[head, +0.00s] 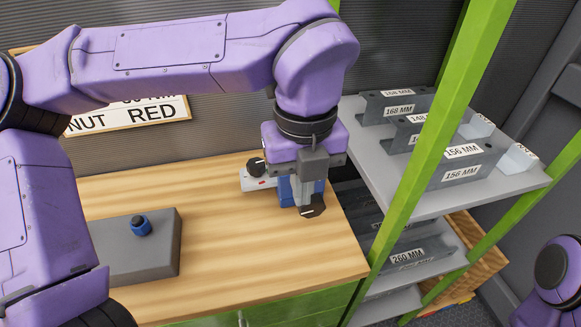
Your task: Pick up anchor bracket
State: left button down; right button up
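Grey labelled metal brackets stand on the grey shelf at the right. One reads 168 MM (385,108), one in front of it has a partly hidden label (405,133), and the nearest reads 156 MM (470,172). No label names an anchor bracket, so I cannot tell which it is. My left gripper (285,188) points down over the right end of the workbench, left of the shelf. My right gripper is out of view; only part of my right arm shows at bottom right.
A grey block (140,262) with a blue ring-like part (141,225) sits on the wooden workbench (225,250). A green post (432,120) stands before the shelf. A lower shelf holds a 260 MM bracket (415,250).

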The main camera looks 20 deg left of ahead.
pick_arm(q)
jog(key=shift+s+d, duration=0.75)
jog(key=shift+s, duration=0.3)
jog(key=shift+c, duration=1.9)
grip_release()
jog(key=shift+r, duration=0.1)
